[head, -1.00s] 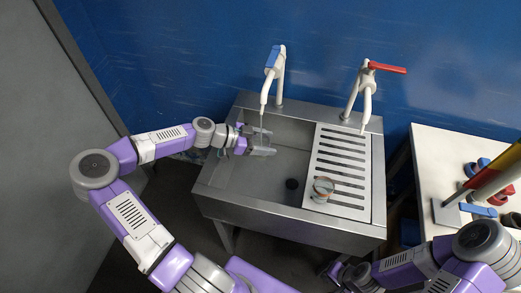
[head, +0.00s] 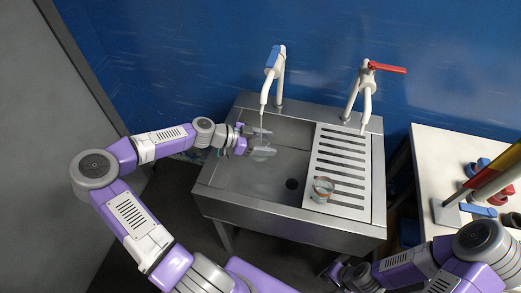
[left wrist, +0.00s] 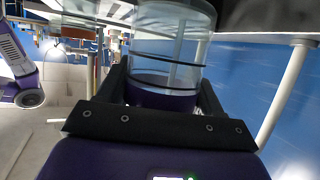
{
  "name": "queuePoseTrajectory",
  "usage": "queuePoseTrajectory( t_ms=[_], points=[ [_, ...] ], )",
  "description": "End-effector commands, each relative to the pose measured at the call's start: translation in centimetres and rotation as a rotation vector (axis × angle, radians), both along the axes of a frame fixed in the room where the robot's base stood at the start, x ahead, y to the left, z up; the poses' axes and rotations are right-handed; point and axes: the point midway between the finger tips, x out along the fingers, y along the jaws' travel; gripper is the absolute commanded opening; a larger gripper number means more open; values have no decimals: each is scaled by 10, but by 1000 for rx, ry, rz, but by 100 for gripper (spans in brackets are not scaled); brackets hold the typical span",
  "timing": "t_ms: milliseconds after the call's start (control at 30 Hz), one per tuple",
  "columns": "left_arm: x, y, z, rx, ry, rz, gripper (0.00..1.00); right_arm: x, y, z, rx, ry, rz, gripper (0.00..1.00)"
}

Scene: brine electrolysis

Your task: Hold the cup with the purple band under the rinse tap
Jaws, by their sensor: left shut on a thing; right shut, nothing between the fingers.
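The clear cup with the purple band (left wrist: 165,85) is between the fingers of my left gripper, which is shut on it. In the head view this gripper (head: 256,146) holds the cup (head: 263,154) over the sink basin, below the spout of the tap with the blue handle (head: 272,62). A thin pale line, looking like water, runs from that spout down toward the cup. The purple band shows dark at the cup's lower part in the left wrist view. My right gripper (head: 334,270) is shut and empty at the bottom, partly hard to make out.
Another clear cup (head: 322,188) stands on the slotted drainboard (head: 342,205) right of the basin (head: 235,180). A tap with a red handle (head: 387,68) stands above the drainboard. A white table (head: 440,155) with coloured items is at right.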

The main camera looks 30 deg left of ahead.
Motion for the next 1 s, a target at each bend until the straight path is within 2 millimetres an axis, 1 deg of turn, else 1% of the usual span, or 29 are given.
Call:
queuePoseTrajectory(
  t_ms=[67,567,1000],
  points=[
    [-4,-1,1,-1,1,0,28,0,0,2,0,0,0,0],
    [-53,-13,2,-1,0,0,28,0,0,22,0,0,0,0],
    [-95,-23,2,-2,2,1,28,0,0,43,0,0,0,0]
  ],
)
